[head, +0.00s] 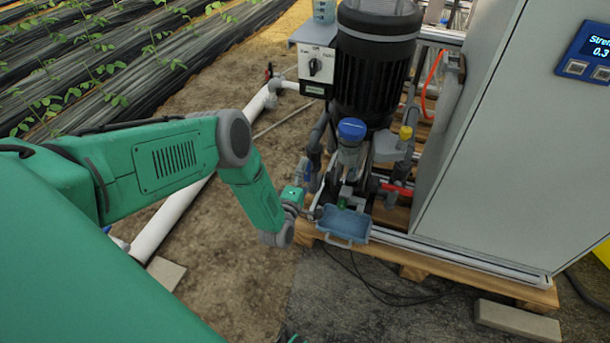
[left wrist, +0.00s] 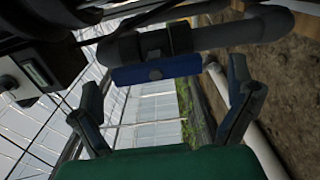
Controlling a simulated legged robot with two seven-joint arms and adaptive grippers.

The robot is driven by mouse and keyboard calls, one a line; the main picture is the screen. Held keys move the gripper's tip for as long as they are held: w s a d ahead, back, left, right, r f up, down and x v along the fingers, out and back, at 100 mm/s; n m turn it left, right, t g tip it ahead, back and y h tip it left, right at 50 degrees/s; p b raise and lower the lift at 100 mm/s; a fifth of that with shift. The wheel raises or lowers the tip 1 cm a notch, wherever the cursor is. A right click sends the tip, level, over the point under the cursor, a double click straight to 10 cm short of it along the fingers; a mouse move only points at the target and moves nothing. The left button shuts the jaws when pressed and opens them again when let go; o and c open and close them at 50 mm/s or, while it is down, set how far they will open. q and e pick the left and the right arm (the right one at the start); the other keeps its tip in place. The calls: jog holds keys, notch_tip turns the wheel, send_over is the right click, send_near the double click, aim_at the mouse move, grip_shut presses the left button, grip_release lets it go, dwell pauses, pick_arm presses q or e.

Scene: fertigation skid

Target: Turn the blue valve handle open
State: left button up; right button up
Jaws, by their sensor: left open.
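The blue valve handle (left wrist: 155,69) shows in the left wrist view as a flat blue bar with a bolt at its middle, mounted on a dark grey pipe (left wrist: 205,37). In the head view it is a small blue piece (head: 304,170) at the left of the pump's pipework. My left gripper (head: 310,198) is just in front of it, partly hidden by its own wrist. In the left wrist view its two fingers (left wrist: 168,97) are spread wide, with the handle ahead of the gap and no contact visible.
A black pump (head: 375,70) stands behind the handle. A blue-grey tray (head: 345,224), a blue-capped filter (head: 351,129) and a red handle (head: 397,189) are close on the right. A grey cabinet (head: 510,140) blocks the right side. Bare soil lies left.

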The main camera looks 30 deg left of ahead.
pick_arm(q)
jog(key=v, duration=1.1)
jog(key=shift+s, duration=0.2)
jog(key=shift+f, duration=0.1)
